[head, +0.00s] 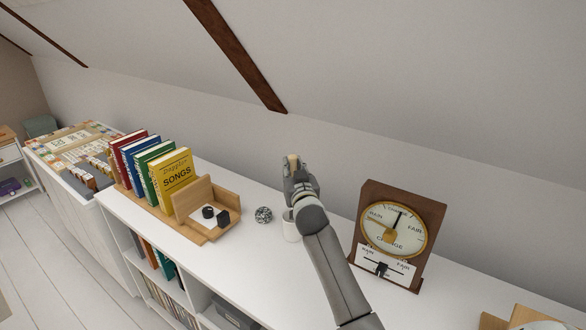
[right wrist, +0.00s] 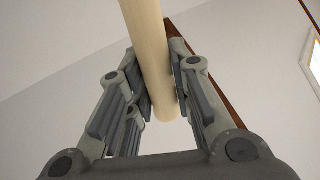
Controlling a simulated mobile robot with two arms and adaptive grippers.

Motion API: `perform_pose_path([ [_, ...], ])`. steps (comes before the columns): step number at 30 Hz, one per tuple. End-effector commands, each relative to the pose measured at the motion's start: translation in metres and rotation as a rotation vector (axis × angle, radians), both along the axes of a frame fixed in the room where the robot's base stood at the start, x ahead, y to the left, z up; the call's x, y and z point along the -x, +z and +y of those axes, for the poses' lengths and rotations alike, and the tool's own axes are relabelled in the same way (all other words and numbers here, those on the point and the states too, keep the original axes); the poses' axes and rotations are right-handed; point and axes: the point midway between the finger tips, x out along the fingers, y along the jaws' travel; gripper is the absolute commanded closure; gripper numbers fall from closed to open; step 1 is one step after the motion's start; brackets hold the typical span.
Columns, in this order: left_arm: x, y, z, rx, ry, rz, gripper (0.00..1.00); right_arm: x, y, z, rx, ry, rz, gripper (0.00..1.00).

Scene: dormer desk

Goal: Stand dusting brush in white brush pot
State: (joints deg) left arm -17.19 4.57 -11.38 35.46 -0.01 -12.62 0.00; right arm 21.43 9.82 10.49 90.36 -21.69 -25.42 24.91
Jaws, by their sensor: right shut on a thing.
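My right gripper (head: 293,165) is raised above the white desk top and, in the head view, stands over and a little behind the white brush pot (head: 290,226). The pot is upright on the desk and partly hidden by my right arm. The right wrist view shows the right gripper (right wrist: 165,95) shut on a pale wooden rod, the dusting brush (right wrist: 150,50). In the head view only a small pale tip of the brush (head: 293,160) shows between the fingers. Its bristles are not visible in either view. My left gripper is not in view.
A dark and white speckled ball (head: 264,214) lies left of the pot. A wooden book rack (head: 225,205) with several books stands farther left. A wooden barometer (head: 397,232) stands to the right. The sloped ceiling (head: 400,80) rises behind the desk.

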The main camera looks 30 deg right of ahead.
Motion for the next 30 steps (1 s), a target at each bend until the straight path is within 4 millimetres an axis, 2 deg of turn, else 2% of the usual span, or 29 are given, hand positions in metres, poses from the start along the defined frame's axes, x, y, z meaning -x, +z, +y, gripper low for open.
perform_pose_path([
  [1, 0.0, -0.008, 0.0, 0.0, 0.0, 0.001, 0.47, 0.0, -0.008, 0.0, 0.001, 0.0, -0.001, 1.0],
  [9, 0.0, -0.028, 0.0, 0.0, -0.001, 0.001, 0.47, 0.0, -0.03, 0.0, 0.001, 0.001, -0.001, 1.0],
  [30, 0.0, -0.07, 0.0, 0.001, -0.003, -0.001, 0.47, 0.0, -0.085, 0.0, 0.0, 0.001, 0.0, 1.0],
])
